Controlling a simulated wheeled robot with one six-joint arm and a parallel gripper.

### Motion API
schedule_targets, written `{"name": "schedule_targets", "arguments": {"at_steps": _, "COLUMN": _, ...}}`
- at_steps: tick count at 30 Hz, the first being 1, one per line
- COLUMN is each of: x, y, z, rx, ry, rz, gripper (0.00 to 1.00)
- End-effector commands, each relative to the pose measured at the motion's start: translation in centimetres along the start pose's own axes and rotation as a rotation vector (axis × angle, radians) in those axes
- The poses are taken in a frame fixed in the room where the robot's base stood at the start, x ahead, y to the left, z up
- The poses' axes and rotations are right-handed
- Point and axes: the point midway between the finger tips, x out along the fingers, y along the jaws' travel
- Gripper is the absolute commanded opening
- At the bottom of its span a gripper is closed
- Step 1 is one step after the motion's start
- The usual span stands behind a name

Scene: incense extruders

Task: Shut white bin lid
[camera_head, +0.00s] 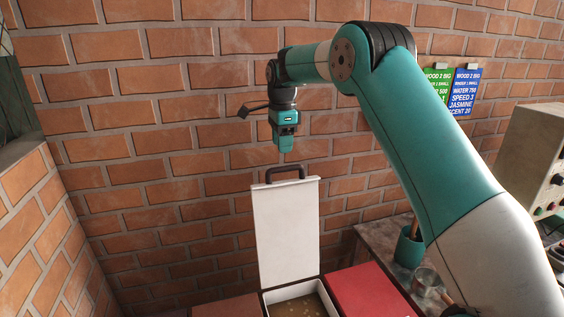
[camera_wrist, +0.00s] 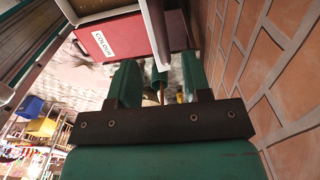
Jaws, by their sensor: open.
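The white bin lid (camera_head: 287,232) stands upright, raised at the back of the bin, with a dark handle (camera_head: 285,173) along its top edge. The bin under it is open, and its pale rim (camera_head: 290,291) and brownish contents show at the bottom of the head view. My gripper (camera_head: 286,149) hangs pointing down just above the handle, apart from it. In the wrist view my gripper (camera_wrist: 160,85) has its two green fingers spread with nothing held between them. The lid (camera_wrist: 154,30) shows there edge-on, beyond the fingers.
A red lid (camera_head: 370,291) marked "COLOUR" in the wrist view (camera_wrist: 106,43) lies shut to the right of the open bin. A brownish lid (camera_head: 228,306) lies to the left. A brick wall (camera_head: 150,150) stands close behind. A bench (camera_head: 385,240) holds a green container (camera_head: 408,249).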

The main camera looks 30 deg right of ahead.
Motion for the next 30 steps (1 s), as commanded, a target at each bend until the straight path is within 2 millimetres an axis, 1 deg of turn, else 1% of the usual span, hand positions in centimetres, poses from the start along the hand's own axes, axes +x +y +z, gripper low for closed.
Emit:
{"name": "schedule_targets", "arguments": {"at_steps": 3, "x": 2.3, "y": 0.1, "z": 0.0, "rx": -0.001, "ry": 0.001, "rz": 0.006, "gripper": 0.44}}
{"name": "schedule_targets", "arguments": {"at_steps": 6, "x": 4.1, "y": 0.1, "z": 0.0, "rx": -0.001, "ry": 0.000, "rz": 0.004, "gripper": 0.44}}
{"name": "schedule_targets", "arguments": {"at_steps": 10, "x": 5.8, "y": 0.1, "z": 0.0, "rx": -0.001, "ry": 0.000, "rz": 0.003, "gripper": 0.44}}
{"name": "schedule_targets", "arguments": {"at_steps": 15, "x": 6.8, "y": 0.0, "z": 0.0, "rx": -0.001, "ry": 0.000, "rz": 0.000, "gripper": 0.44}}
{"name": "schedule_targets", "arguments": {"at_steps": 23, "x": 7.0, "y": 0.0, "z": 0.0, "rx": -0.001, "ry": 0.000, "rz": -0.001, "gripper": 0.44}}
{"name": "schedule_targets", "arguments": {"at_steps": 24, "x": 7.0, "y": 0.0, "z": 0.0, "rx": -0.001, "ry": 0.000, "rz": -0.001, "gripper": 0.35}}
{"name": "schedule_targets", "arguments": {"at_steps": 26, "x": 7.0, "y": 0.0, "z": 0.0, "rx": -0.001, "ry": 0.000, "rz": -0.001, "gripper": 0.21}}
{"name": "schedule_targets", "arguments": {"at_steps": 27, "x": 7.0, "y": 0.0, "z": 0.0, "rx": -0.001, "ry": 0.000, "rz": -0.001, "gripper": 0.12}}
{"name": "schedule_targets", "arguments": {"at_steps": 28, "x": 7.0, "y": 0.0, "z": 0.0, "rx": -0.001, "ry": 0.000, "rz": -0.001, "gripper": 0.05}}
{"name": "schedule_targets", "arguments": {"at_steps": 29, "x": 7.0, "y": 0.0, "z": 0.0, "rx": -0.001, "ry": 0.000, "rz": -0.001, "gripper": 0.00}}
{"name": "schedule_targets", "arguments": {"at_steps": 30, "x": 7.0, "y": 0.0, "z": 0.0, "rx": -0.001, "ry": 0.000, "rz": -0.001, "gripper": 0.00}}
